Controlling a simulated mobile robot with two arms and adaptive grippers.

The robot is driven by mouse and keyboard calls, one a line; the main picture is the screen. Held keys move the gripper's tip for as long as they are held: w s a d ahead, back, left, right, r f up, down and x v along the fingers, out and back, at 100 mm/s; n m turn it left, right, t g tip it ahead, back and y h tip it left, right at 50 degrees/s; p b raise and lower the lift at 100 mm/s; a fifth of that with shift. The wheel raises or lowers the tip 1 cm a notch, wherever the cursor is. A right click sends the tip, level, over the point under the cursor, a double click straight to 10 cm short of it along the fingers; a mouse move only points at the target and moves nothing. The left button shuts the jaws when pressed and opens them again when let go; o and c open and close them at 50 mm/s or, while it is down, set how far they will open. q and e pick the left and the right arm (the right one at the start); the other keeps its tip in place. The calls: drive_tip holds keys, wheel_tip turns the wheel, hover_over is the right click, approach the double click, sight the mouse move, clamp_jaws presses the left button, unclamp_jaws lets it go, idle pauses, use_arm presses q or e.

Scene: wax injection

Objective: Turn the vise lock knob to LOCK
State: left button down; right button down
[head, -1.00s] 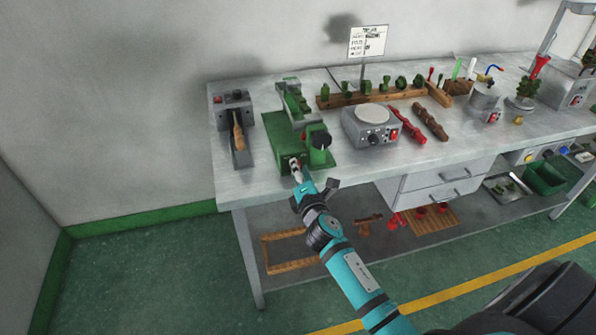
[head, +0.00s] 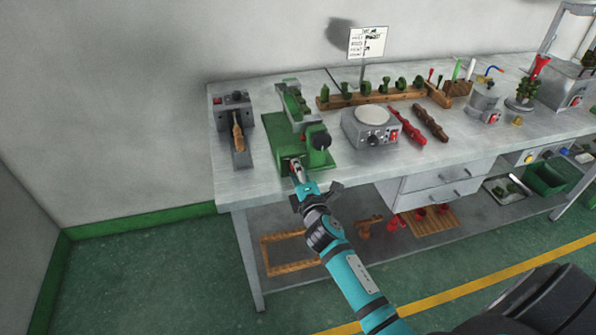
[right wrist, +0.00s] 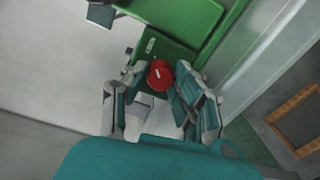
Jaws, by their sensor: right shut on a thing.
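In the right wrist view, a round red knob (right wrist: 160,75) with a short white mark sits on the green vise body (right wrist: 190,22). A small pale label beside it is too small to read. My right gripper (head: 296,168) is at the vise's front face. In the wrist view its two fingers (right wrist: 162,88) are on either side of the red knob, shut on it. My left gripper is not in view.
A grey device with a wooden handle (head: 238,138) stands left of the vise. A grey hotplate-like unit (head: 371,129) stands to its right, with red (head: 407,126) and brown (head: 430,122) pieces beyond. The bench's front edge (head: 250,200) runs under my right arm.

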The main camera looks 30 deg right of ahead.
drive_tip(key=c, duration=1)
unclamp_jaws()
drive_tip(key=shift+f, duration=0.1)
drive_tip(key=n, duration=0.4)
drive_tip(key=shift+h+p, duration=0.3)
drive_tip(key=shift+p, duration=0.05)
drive_tip(key=n, duration=0.5)
drive_tip(key=shift+p, duration=0.4)
drive_tip(key=n, duration=0.4)
drive_tip(key=shift+n+p, duration=0.3)
drive_tip(key=shift+p, duration=0.1)
drive_tip(key=n, duration=0.4)
drive_tip(key=shift+a+p, duration=0.1)
drive_tip(key=shift+p, duration=0.25)
drive_tip(key=f+b+v, duration=0.1)
drive_tip(key=b+v, duration=0.2)
drive_tip(key=v, duration=1.4)
drive_tip(key=s+f+m+g+p, duration=0.1)
drive_tip(key=f+m+g, duration=0.1)
drive_tip(key=f, duration=0.5)
drive_tip(key=s+a+f+m+g+y+p, duration=0.1)
drive_tip(key=s+f+m, duration=0.1)
drive_tip(key=f+m, duration=0.2)
drive_tip(key=s+f+m+g+y+p, duration=0.1)
drive_tip(key=f+m+g, duration=0.1)
drive_tip(key=f, duration=0.7)
drive_tip(key=shift+s+a+f+m+g, duration=0.3)
drive_tip(key=shift+s+m, duration=0.1)
drive_tip(key=shift+m, duration=0.2)
